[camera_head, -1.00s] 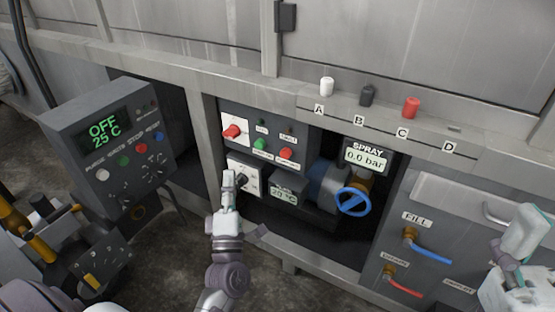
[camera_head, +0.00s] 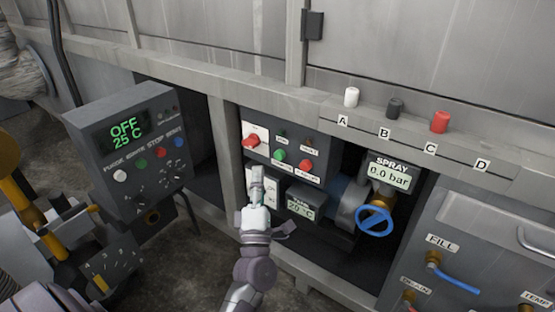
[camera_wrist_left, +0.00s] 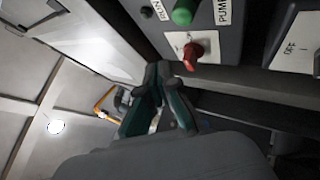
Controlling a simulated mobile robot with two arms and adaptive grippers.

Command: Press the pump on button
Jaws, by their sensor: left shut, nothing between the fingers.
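The green pump button (camera_head: 279,155) sits on the grey control panel (camera_head: 240,121), left of a red button (camera_head: 306,166). It also shows at the top of the left wrist view (camera_wrist_left: 184,12), beside a "PUMP" label. My left gripper (camera_head: 257,172) is shut and empty, below and left of the green button and apart from it in the picture. Its fingertips also show in the left wrist view (camera_wrist_left: 158,72), just below the red rotary knob (camera_wrist_left: 193,54) on a white plate. They hide part of the lower white switch plate (camera_head: 272,192). My right gripper is out of view.
A control box (camera_head: 85,128) reading "OFF 25 C" stands at left. A blue valve wheel (camera_head: 374,219) and spray display (camera_head: 389,173) are right of the panel. A ledge (camera_head: 300,97) above carries white, black and red caps. Dark open space lies under the panel.

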